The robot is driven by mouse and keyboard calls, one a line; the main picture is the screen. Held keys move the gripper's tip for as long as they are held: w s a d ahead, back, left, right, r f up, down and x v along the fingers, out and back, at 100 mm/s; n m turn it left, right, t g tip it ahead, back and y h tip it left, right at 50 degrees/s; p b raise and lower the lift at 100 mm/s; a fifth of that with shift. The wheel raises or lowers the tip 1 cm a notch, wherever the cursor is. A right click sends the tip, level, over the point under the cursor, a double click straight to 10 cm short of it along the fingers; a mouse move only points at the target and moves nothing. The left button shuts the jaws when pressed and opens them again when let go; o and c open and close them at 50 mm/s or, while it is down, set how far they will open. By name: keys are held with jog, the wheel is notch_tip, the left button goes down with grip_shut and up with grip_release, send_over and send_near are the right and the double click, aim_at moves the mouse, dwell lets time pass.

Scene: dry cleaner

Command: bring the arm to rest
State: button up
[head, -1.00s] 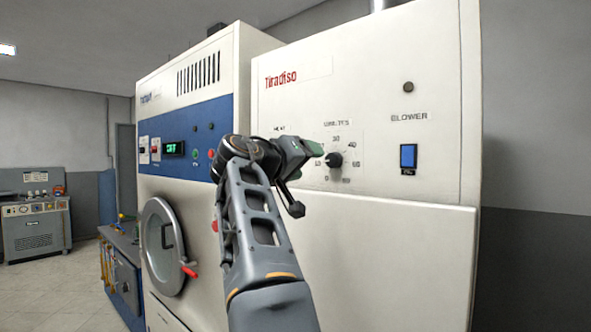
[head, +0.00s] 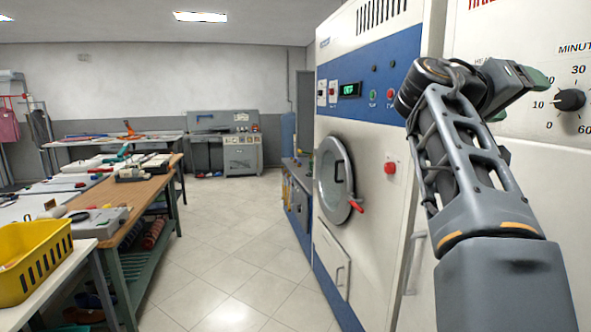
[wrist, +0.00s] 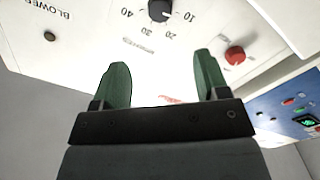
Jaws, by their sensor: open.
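My gripper (head: 520,97) is raised in front of the white machine's panel, at the right of the head view. In the wrist view my gripper (wrist: 162,85) shows two green fingers spread apart with nothing between them. Beyond the fingers is the white panel with a black minutes dial (wrist: 159,10) and a red knob (wrist: 235,55). The dial (head: 569,100) also shows in the head view, just right of the fingers. I cannot tell the exact gap between fingers and panel.
A machine with a blue band and round door (head: 333,180) stands left of my arm. A wooden worktable (head: 128,195) and a yellow basket (head: 35,262) are at the left. The tiled floor (head: 230,245) between is clear.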

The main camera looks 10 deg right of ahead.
jog(key=w+a+f+n+t+y, duration=0.25)
jog(key=w+f+y, duration=0.2)
jog(key=f, duration=0.75)
jog(key=w+a+f+n+t+y, duration=0.2)
jog(key=w+a+f+n+y, duration=0.3)
jog(key=f, duration=0.6)
jog(key=s+a+f+y+p, duration=0.1)
jog(key=a+f+y, duration=0.1)
jog(key=a+f, duration=0.45)
jog(key=s+a+f+y, duration=0.1)
jog(key=a+f+y, duration=0.2)
jog(key=f, duration=0.6)
jog(key=s+a+f+n+y, duration=0.1)
jog(key=s+a+f+y, duration=0.1)
jog(key=s+a+f, duration=0.2)
jog(key=s+a+f+n+y+p, duration=0.1)
jog(key=s+a+f, duration=0.3)
jog(key=a, duration=0.4)
jog(key=shift+s+a+f+n+g+y, duration=0.2)
jog(key=shift+a+f+n+g+y, duration=0.15)
jog(key=shift+f+g, duration=0.15)
